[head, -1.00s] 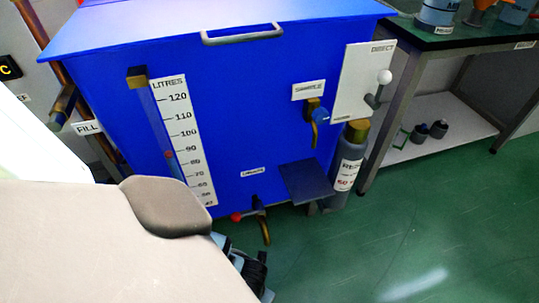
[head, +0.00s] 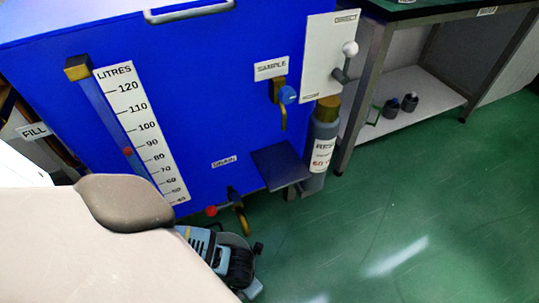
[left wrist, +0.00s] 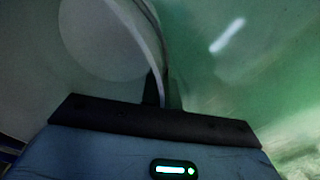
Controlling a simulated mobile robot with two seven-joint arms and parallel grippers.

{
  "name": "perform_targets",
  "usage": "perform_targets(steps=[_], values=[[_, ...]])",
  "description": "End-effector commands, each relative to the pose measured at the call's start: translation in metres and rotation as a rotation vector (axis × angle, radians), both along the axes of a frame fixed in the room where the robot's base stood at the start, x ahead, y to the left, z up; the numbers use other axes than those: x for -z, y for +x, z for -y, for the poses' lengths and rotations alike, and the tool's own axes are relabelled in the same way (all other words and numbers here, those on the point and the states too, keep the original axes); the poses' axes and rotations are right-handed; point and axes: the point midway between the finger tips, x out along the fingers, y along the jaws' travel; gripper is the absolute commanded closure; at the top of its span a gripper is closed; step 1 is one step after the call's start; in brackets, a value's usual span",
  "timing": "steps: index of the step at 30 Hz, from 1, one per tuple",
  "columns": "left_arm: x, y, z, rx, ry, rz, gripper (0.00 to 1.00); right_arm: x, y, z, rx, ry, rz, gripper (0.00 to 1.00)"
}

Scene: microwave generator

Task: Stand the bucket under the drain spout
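The drain spout (head: 242,222) is a curved brass pipe low on the blue tank, below the DRAIN label, with a red knob (head: 211,211) at its left. The bucket (head: 233,239) is grey and sits below and slightly left of the spout in the head view, mostly hidden by my left gripper (head: 243,270). In the left wrist view the bucket (left wrist: 100,40) fills the left side, its rim running down between the two dark fingers (left wrist: 160,90), which look closed on it. Whether the bucket touches the floor is unclear. My right gripper is not in view.
A dark blue shelf (head: 281,166) juts from the tank right of the spout. A grey cylinder (head: 323,140) stands beside it. A bench (head: 360,85) stands at the right. The green floor (head: 400,215) in front is clear. A beige part covers the lower left.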

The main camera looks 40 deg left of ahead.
Motion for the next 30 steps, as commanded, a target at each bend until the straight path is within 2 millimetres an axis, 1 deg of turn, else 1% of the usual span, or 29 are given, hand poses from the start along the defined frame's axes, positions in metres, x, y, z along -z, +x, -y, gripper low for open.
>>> perform_targets(steps=[1, 6, 9, 12, 15, 22, 29, 30], values=[[0.004, 0.014, 0.001, -0.001, 0.0, 0.003, 1.0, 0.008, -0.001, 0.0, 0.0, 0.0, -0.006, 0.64], [0.008, 0.051, 0.004, -0.001, 0.0, 0.001, 1.0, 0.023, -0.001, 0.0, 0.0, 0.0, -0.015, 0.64], [0.009, 0.069, 0.005, -0.001, 0.0, 0.001, 1.0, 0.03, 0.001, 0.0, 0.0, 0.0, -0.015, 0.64], [0.009, 0.08, 0.005, -0.001, 0.0, 0.001, 1.0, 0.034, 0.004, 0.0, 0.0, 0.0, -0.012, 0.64], [0.009, 0.085, 0.005, 0.0, 0.001, 0.0, 1.0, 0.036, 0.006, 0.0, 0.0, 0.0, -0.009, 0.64], [0.008, 0.087, 0.006, 0.0, 0.001, 0.001, 1.0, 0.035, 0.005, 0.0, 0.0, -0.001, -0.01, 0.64], [0.01, 0.099, 0.007, -0.001, 0.0, 0.001, 1.0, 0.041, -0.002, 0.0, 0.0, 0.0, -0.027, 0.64], [0.012, 0.1, 0.007, -0.001, 0.0, -0.001, 1.0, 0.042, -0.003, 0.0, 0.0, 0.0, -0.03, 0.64]])
